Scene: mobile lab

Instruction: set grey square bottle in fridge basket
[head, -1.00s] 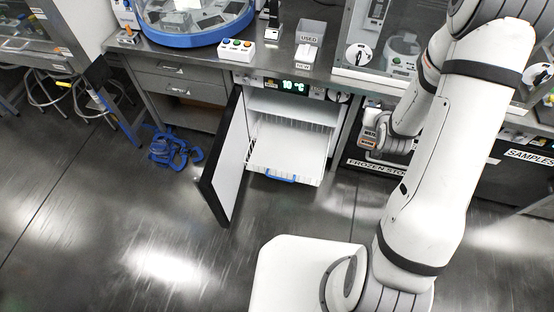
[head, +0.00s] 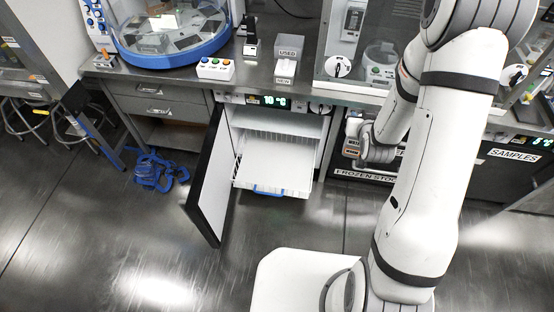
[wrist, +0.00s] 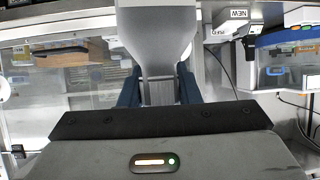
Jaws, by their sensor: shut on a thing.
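The grey square bottle (wrist: 157,45) shows in the wrist view, its tapering body reaching up out of the picture. My gripper (wrist: 158,90) is shut on its narrow part, one dark blue finger on each side. In the head view my arm's wrist end is at the right of the fridge, and neither the fingers nor the bottle can be made out clearly. The fridge (head: 285,122) under the counter is open, its door (head: 209,180) swung out to the left. The white fridge basket (head: 270,166) with a blue front handle is pulled out and looks empty.
A dark cabinet marked SAMPLES (head: 515,156) stands at the right. Blue coiled hose (head: 158,170) lies at the left. The floor before the basket is clear.

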